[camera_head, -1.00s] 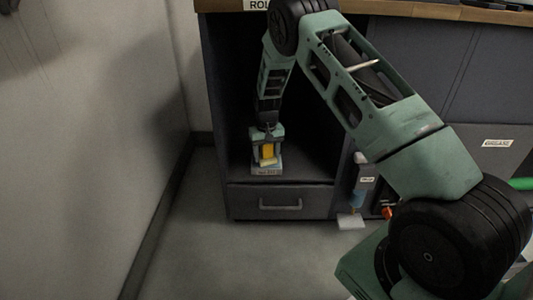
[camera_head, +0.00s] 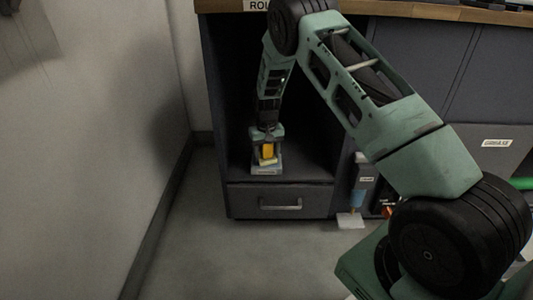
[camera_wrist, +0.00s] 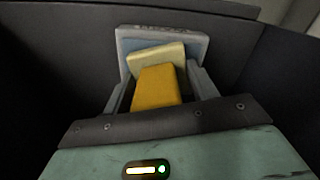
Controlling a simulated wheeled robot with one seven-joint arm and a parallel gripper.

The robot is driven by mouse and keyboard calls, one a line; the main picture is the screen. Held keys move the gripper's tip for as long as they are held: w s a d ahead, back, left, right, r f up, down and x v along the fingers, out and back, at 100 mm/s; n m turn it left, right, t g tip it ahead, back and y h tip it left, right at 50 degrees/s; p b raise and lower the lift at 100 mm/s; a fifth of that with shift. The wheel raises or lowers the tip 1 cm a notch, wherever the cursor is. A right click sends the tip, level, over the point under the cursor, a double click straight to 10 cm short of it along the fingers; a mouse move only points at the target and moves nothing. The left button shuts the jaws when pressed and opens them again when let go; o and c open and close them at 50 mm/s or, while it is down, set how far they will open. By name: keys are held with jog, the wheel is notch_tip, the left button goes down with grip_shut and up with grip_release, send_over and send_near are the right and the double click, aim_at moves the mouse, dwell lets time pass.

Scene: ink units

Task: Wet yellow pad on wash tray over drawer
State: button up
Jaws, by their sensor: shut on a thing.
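The yellow pad (camera_wrist: 157,88) is an orange-yellow block with a paler yellow part at its far end. My gripper (camera_wrist: 160,85) is shut on it, one finger on each side. The wash tray (camera_wrist: 125,42) has a grey rim and a bluish inside, and lies just beyond the pale end. In the head view the yellow pad (camera_head: 267,152) points down at the tray (camera_head: 266,171), which sits on the shelf above the drawer (camera_head: 262,204). I cannot tell whether the pad touches the tray floor. The drawer is closed.
Dark cabinet walls enclose the shelf space around my gripper. A labelled dispenser-like item (camera_head: 364,180) hangs to the right of the drawer, over a small white plate (camera_head: 350,221). The wooden worktop (camera_head: 420,10) is above. The floor in front is clear.

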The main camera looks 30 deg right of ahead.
jog(key=shift+r+p, duration=3.25)
jog(key=shift+r, duration=0.25)
jog(key=shift+r, duration=0.1)
